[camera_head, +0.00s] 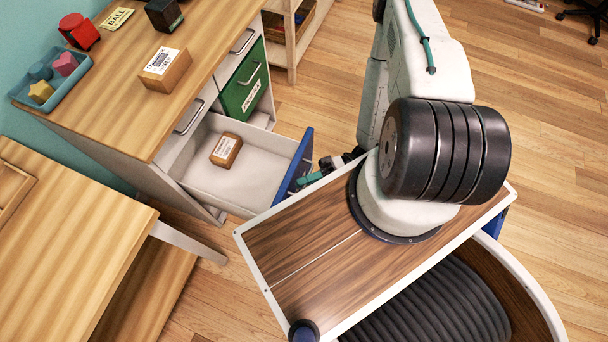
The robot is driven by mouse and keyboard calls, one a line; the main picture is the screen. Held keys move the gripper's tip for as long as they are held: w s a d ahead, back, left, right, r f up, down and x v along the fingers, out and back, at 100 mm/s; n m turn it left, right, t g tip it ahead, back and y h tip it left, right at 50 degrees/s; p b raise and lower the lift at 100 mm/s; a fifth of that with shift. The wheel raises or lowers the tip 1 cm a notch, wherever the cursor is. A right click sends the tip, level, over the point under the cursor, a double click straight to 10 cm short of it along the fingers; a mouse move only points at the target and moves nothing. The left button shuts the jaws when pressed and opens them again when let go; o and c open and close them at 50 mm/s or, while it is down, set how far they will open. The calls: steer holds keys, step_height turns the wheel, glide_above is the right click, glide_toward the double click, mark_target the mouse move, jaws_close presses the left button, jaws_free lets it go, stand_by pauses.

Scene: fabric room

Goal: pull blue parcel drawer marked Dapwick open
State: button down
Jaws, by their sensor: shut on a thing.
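The blue-fronted drawer (297,164) stands pulled well out of the white cabinet, its pale inside showing. A small brown block with a white label (226,150) lies in it. The blue front is seen nearly edge-on from above, so its marking and handle are hidden. My gripper (318,174) is at the outer side of the blue front, low and partly hidden behind my arm. It is shut on the drawer's handle, though the grip itself is not clear.
A green drawer (243,86) with a white label is shut beside it. The wooden top (125,100) holds a labelled brown block (165,69), a blue tray (50,82) of shapes and a red object (79,31). A lower wooden table (60,240) is at left.

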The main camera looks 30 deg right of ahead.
steer(key=shift+w+d, duration=0.1)
steer(key=c, duration=1.8)
jaws_free()
steer(key=s+d+f, duration=0.1)
steer(key=d, duration=0.6)
steer(key=shift+d, duration=0.35)
steer(key=shift+s, duration=0.1)
